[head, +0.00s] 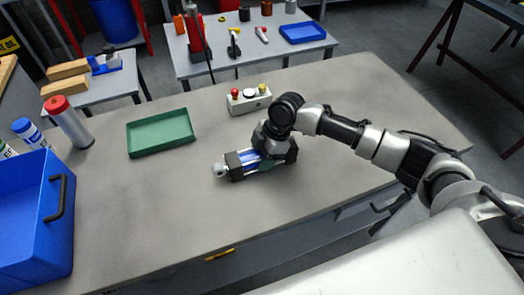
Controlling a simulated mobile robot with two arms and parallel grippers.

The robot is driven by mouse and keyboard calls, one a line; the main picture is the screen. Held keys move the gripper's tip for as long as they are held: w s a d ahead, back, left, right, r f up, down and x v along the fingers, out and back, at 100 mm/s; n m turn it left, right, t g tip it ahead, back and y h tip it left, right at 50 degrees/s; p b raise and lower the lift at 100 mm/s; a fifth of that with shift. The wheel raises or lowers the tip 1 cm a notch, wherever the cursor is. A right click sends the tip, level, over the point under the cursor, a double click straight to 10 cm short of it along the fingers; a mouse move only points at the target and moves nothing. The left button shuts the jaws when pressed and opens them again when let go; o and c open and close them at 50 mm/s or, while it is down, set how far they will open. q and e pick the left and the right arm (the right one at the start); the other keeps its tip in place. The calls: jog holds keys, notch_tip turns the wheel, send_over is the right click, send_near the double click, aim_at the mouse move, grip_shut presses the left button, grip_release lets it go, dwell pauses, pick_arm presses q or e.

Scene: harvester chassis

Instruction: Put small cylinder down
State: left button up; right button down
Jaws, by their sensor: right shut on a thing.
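The small cylinder (237,165) has a blue barrel, dark end blocks and a silver rod eye at its left end. It lies level on or just above the grey table top (160,210), near the middle; I cannot tell if it touches. My right gripper (264,158) comes down over the cylinder from above and is shut on it. The wrist hides the middle of the barrel and the fingertips. My left gripper is not in view.
A green tray (161,147) lies left of the cylinder. A control box (249,107) with buttons stands behind it. A red-capped silver canister (70,125) and a blue crate (28,240) stand at the left.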

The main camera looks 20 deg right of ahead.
jog(key=shift+r, duration=0.15)
jog(key=c, duration=0.5)
grip_release()
jog(key=shift+s, duration=0.1)
jog(key=b+v, duration=0.1)
jog(key=v, duration=1.1)
